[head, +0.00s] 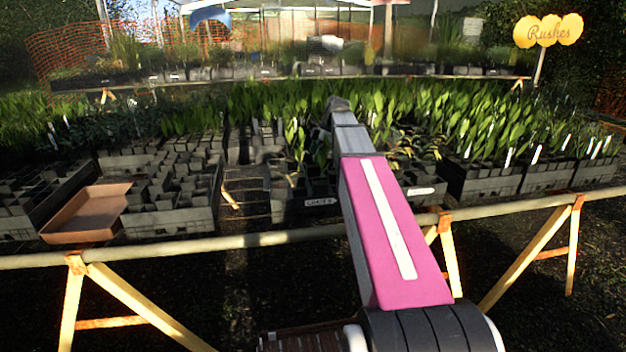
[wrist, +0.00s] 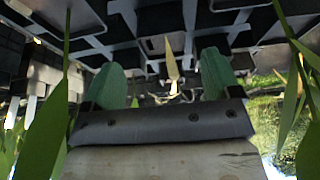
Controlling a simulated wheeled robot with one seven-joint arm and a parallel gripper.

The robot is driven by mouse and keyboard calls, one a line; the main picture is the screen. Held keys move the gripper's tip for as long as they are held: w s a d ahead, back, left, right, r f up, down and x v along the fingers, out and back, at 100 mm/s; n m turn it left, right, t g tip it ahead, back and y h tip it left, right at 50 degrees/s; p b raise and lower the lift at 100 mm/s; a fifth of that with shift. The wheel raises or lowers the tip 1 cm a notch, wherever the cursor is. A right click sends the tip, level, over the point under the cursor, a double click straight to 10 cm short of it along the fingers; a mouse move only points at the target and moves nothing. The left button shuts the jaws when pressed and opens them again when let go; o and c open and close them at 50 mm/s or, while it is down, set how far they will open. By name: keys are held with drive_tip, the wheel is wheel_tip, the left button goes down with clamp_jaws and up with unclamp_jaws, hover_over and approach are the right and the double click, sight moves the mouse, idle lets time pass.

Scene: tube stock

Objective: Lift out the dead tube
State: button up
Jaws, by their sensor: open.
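My gripper (wrist: 160,72) shows in the wrist view as two green fingers, spread apart with an empty gap. Beyond the gap, and between the fingers in the picture, is a pale tan, pointed dry shoot (wrist: 172,62), which looks like the dead tube's plant. Its pot cannot be made out for certain among the dark cells (wrist: 130,10) of the tray. No contact between fingers and shoot is visible. In the head view my arm reaches over the middle trays, and the gripper itself is hidden among the plants.
Green leaves (wrist: 40,125) stand close on both sides of my gripper. Trays of leafy tubes (head: 490,180) crowd the bench right. A brown tray (head: 85,214) sits at the bench's front left, beside a crate of mostly bare tubes (head: 170,220). A bench rail (head: 200,246) runs along the front.

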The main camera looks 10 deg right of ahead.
sight(313, 164)
drive_tip(key=x, duration=0.5)
drive_tip(key=shift+s, duration=0.25)
drive_tip(key=c, duration=1.4)
drive_tip(key=shift+o, duration=0.2)
